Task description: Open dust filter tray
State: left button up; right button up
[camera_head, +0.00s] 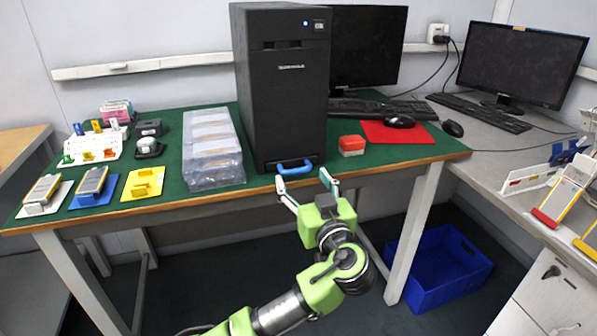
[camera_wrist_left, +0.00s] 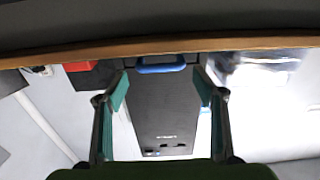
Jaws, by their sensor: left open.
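A black computer tower (camera_head: 285,100) stands upright on the green table top. At its bottom front is the dust filter tray with a blue handle (camera_head: 295,167); the tray looks closed against the tower. My left gripper (camera_head: 303,186) is open, just in front of the table edge and below the handle, its two fingers spread to either side and pointing toward the tower. In the left wrist view the tower (camera_wrist_left: 165,110) and the blue handle (camera_wrist_left: 161,66) show between the open fingers, with a gap between fingertips and handle. My right gripper is not in view.
Stacked clear plastic boxes (camera_head: 212,150) stand left of the tower. A red box (camera_head: 351,145) and a red mouse pad (camera_head: 395,132) lie to its right. The table's front edge (camera_head: 400,163) runs close to the gripper. A blue crate (camera_head: 440,265) is on the floor.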

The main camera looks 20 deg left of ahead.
aim_at(298, 172)
pick_arm(q)
jog(key=x, duration=0.5)
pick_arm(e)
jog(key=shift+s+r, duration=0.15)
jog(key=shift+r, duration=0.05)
